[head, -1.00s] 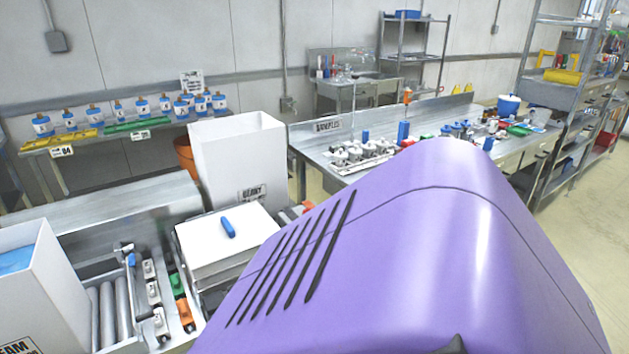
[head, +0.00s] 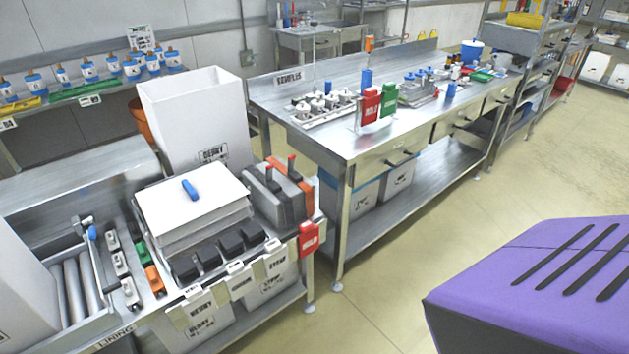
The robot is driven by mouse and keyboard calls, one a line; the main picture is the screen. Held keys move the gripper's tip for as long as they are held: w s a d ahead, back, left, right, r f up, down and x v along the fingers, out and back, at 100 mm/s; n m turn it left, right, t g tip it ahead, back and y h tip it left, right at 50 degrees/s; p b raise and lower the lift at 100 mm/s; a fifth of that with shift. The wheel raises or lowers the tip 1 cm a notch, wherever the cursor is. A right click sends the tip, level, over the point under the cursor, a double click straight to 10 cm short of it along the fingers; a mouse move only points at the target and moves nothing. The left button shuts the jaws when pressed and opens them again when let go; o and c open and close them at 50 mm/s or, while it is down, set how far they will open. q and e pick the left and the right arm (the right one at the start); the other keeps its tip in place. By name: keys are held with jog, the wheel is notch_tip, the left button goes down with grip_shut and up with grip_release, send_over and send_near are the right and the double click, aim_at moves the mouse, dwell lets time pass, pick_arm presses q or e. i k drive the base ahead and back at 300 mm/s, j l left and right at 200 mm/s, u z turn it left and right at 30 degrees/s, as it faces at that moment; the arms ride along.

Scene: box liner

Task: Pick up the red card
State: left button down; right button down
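Two red cards show in the head view. One red card (head: 370,106) with pale lettering stands upright on the steel table, beside a green card (head: 389,102). Another red card (head: 308,239) hangs at the right front corner of the lining bench, near the grey and orange blocks. Its lettering is too small to read surely. Neither of my grippers is in view, so nothing shows of what they hold.
The steel table (head: 345,145) holds a rack of white-topped parts (head: 322,105) and several blue items. A white box (head: 195,115) and a stack of white sheets (head: 180,212) stand on the left bench. The floor (head: 385,270) between bench and purple body is clear.

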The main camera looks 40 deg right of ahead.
aim_at(308, 241)
jog(key=z, duration=1.05)
jog(key=u, duration=2)
jog(key=z, duration=1.95)
jog(key=i+l+u, duration=0.1)
jog(key=u, duration=0.3)
jog(key=l+u, duration=0.15)
jog(key=u, duration=0.25)
jog(key=i+l+u, duration=0.1)
jog(key=u, duration=0.25)
jog(key=i+l+u, duration=0.1)
jog(key=l+u, duration=0.15)
jog(key=l, duration=0.3)
jog(key=l+u, duration=0.2)
jog(key=l, duration=0.4)
